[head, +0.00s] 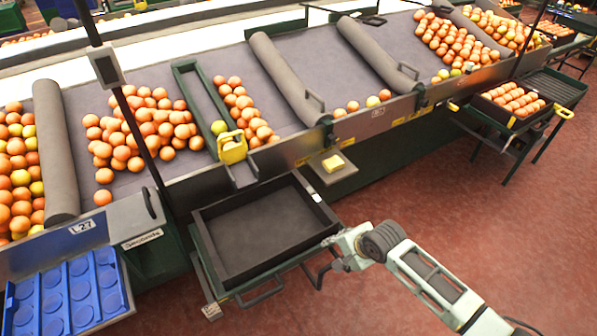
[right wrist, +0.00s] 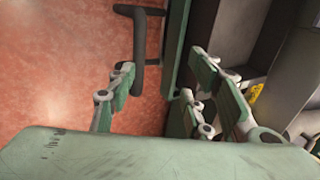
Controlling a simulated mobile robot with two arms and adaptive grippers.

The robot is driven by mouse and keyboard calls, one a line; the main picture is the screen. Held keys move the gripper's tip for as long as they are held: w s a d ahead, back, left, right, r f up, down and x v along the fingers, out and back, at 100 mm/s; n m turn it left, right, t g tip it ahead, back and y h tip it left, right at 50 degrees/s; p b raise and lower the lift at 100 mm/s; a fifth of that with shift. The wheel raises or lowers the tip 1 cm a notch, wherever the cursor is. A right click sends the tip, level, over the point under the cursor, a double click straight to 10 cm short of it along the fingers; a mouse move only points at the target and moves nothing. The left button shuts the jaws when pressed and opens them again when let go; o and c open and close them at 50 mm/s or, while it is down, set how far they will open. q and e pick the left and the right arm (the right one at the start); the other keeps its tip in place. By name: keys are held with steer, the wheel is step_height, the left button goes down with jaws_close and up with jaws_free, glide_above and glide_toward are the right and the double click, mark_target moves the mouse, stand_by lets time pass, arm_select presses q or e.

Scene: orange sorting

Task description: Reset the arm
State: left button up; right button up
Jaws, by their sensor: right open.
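My right arm comes in from the lower right in the head view. Its gripper (head: 334,266) is by the right front corner of an empty black crate (head: 215,282), which sits on a green stand. I cannot tell from the head view whether it touches the crate or stand. A dark handle-like bar (right wrist: 140,45) and a green frame edge lie beyond the fingers. My left gripper is not in view.
Oranges (head: 145,130) lie in groups on the sloped grey sorting table, split by padded dividers (head: 285,75). A blue tray (head: 68,295) is at the lower left. A filled crate (head: 487,110) stands at the right. The red floor (head: 450,200) to the right is clear.

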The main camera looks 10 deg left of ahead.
steer(key=s+a+r+n, duration=0.25)
steer(key=s+n, duration=0.35)
steer(key=s, duration=0.5)
steer(key=s+d+r+n+g+h, duration=0.1)
steer(key=s+d+r+n+h, duration=0.15)
steer(key=s+d, duration=0.65)
steer(key=s+d+r+n+h, duration=0.1)
steer(key=s+d+r+n, duration=0.3)
steer(key=s+d, duration=0.5)
step_height(320, 180, down, 26)
steer(key=g, duration=0.1)
steer(key=s+d+f+g, duration=0.1)
steer(key=s+d+f, duration=0.1)
steer(key=s+f, duration=1.4)
steer(key=shift+s+d+f+g, duration=0.2)
steer(key=shift+s+g, duration=0.1)
steer(key=shift+s, duration=0.8)
